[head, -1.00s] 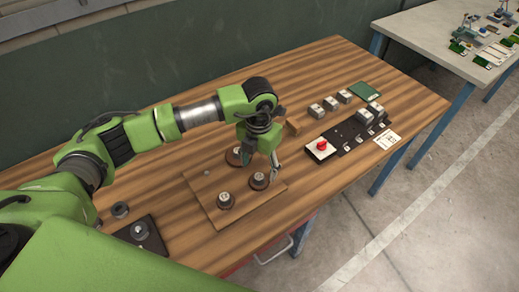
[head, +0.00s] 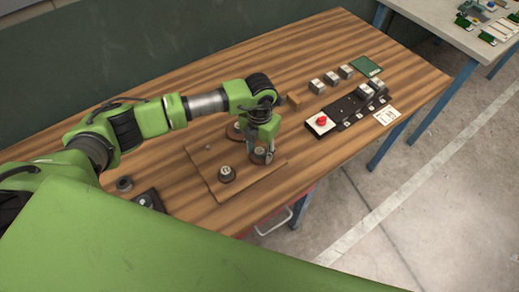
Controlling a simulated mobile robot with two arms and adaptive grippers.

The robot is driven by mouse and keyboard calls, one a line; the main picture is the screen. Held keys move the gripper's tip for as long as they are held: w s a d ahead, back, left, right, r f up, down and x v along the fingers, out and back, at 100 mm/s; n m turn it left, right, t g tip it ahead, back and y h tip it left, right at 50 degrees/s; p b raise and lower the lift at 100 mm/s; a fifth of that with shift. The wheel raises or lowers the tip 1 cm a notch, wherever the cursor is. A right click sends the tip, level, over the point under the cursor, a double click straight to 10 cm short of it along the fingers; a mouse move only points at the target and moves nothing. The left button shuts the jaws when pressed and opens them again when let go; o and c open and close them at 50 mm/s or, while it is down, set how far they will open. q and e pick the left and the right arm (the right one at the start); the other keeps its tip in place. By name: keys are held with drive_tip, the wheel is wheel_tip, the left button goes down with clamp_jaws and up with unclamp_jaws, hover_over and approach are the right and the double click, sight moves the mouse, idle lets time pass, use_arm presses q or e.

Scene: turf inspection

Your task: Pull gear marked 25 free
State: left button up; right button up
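A wooden board (head: 205,168) on the table holds three round gears on posts. One gear (head: 227,174) stands at the front left and another gear (head: 234,131) at the back, partly hidden by my arm. The third gear (head: 258,156) is at the right, under my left gripper (head: 263,154). The gripper points down with its fingers at this gear's sides; whether they press on it is too small to tell. The markings are too small to read, so I cannot tell which gear is 25. My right gripper is not in view.
A dark plate (head: 149,200) and a loose round part (head: 124,184) lie left of the board. A black fixture (head: 350,110) with a red button (head: 322,121), grey blocks (head: 317,86) and a green card (head: 366,66) are at the right.

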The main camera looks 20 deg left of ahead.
sight(260, 150)
use_arm(q)
drive_tip(key=shift+r, duration=0.1)
drive_tip(key=c, duration=0.5)
drive_tip(key=shift+r, duration=0.15)
drive_tip(key=shift+r+p, duration=0.65)
drive_tip(key=shift+r, duration=0.15)
drive_tip(key=shift+r, duration=0.15)
drive_tip(key=shift+r+p, duration=0.4)
drive_tip(key=shift+r, duration=0.15)
drive_tip(key=shift+r+p, duration=1.15)
drive_tip(key=shift+r, duration=0.8)
